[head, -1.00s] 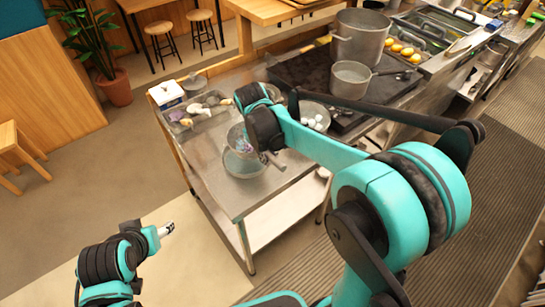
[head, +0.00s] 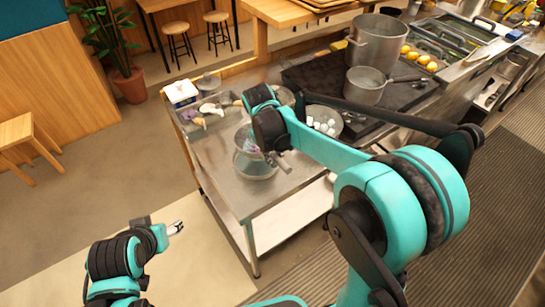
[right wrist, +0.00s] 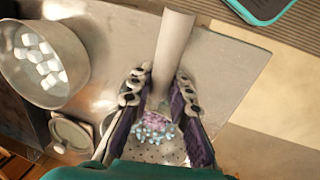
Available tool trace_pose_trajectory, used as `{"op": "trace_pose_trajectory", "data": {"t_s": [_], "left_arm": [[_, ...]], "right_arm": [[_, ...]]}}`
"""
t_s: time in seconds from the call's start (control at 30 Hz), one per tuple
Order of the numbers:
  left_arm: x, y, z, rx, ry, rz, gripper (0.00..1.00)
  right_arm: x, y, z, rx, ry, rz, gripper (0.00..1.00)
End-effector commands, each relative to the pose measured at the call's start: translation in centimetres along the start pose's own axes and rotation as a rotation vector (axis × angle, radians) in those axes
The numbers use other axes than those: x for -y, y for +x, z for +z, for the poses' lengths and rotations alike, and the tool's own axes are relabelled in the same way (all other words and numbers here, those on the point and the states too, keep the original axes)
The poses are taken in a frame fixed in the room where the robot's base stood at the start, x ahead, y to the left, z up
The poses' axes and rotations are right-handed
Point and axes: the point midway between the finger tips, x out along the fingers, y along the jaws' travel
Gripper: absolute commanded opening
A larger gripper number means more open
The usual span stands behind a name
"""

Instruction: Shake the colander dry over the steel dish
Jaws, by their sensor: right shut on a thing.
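The colander (head: 246,141) is a metal strainer, partly hidden behind my right arm. It hangs over the round steel dish (head: 257,172) near the front of the steel table. My right gripper (head: 277,157) is shut on the colander's pale handle, which runs between the fingers in the right wrist view (right wrist: 172,55). Purple and pale blue pieces (right wrist: 156,127) lie in the colander there, partly hidden by the fingers. I cannot tell whether the colander touches the dish. My left gripper (head: 175,228) is low at left, off the table and apart from everything; its opening is unclear.
A bowl of white cubes (right wrist: 42,62) stands close by the right gripper. A tray with several lumps (head: 205,112) and a white box (head: 181,93) are at the table's back left. Pots (head: 377,40) stand on the dark stove. The table's front corner (head: 240,205) is clear.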

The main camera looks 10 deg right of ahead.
Motion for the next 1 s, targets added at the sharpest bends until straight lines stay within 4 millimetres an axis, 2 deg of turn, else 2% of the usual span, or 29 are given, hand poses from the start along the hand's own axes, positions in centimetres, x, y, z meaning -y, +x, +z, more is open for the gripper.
{"op": "trace_pose_trajectory", "data": {"t_s": [0.1, 0.13, 0.2, 0.23, 0.27, 0.3, 0.33, 0.37, 0.4, 0.47, 0.57, 0.6, 0.67, 0.7, 0.73, 0.8, 1.0], "left_arm": [[0.0, 0.0, 0.0, 0.0, 0.0, 0.0, 0.57], [0.0, 0.0, 0.0, 0.0, 0.0, 0.0, 0.57], [0.0, 0.0, 0.0, 0.0, 0.0, 0.0, 0.57], [0.0, 0.0, 0.0, 0.0, 0.0, 0.0, 0.57], [0.0, 0.0, 0.0, 0.0, 0.0, 0.0, 0.57], [0.0, 0.0, 0.0, 0.0, 0.0, 0.0, 0.57], [0.0, 0.0, 0.0, 0.0, 0.0, 0.0, 0.57], [0.0, 0.0, 0.0, 0.0, 0.0, 0.0, 0.57], [0.0, 0.0, 0.0, 0.0, 0.0, 0.0, 0.57], [0.0, 0.0, 0.0, 0.0, 0.0, 0.0, 0.57], [0.0, 0.0, 0.0, 0.0, 0.0, 0.0, 0.57], [0.0, 0.0, 0.0, 0.0, 0.0, 0.0, 0.57], [0.0, 0.0, 0.0, 0.0, 0.0, 0.0, 0.57], [0.0, 0.0, 0.0, 0.0, 0.0, 0.0, 0.57], [0.0, 0.0, 0.0, 0.0, 0.0, 0.0, 0.57], [0.0, 0.0, 0.0, 0.0, 0.0, 0.0, 0.57], [0.0, 0.0, 0.0, 0.0, 0.0, 0.0, 0.57]], "right_arm": [[0.0, 0.0, 0.0, 0.0, 0.0, 0.0, 0.0], [-0.1, -0.6, 0.0, -0.001, 0.0, 0.0, 0.0], [-0.7, -3.4, 0.1, 0.0, 0.0, 0.0, 0.0], [-0.7, -3.6, 0.0, 0.0, 0.0, 0.0, 0.0], [-0.5, -2.5, 0.0, 0.001, 0.0, -0.001, 0.0], [-0.1, -0.6, 0.0, 0.0, 0.0, 0.0, 0.0], [0.0, 0.1, 0.0, 0.0, 0.0, 0.0, 0.0], [0.0, -0.1, 0.0, -0.001, 0.0, 0.0, 0.0], [-0.4, -2.0, 0.1, -0.001, 0.0, 0.001, 0.0], [-0.7, -3.7, 0.1, 0.0, 0.0, 0.0, 0.0], [0.0, 0.0, -0.1, 0.0, 0.0, 0.0, 0.0], [0.0, -0.1, 0.0, -0.001, 0.0, 0.0, 0.0], [-0.6, -2.9, 0.1, -0.001, 0.0, 0.001, 0.0], [-0.7, -3.7, 0.1, 0.0, 0.0, 0.0, 0.0], [-0.6, -3.0, 0.0, 0.001, 0.0, 0.0, 0.0], [0.0, 0.0, -0.1, 0.0, 0.0, 0.0, 0.0], [0.0, 0.0, 0.0, 0.0, 0.0, 0.0, 0.0]]}}
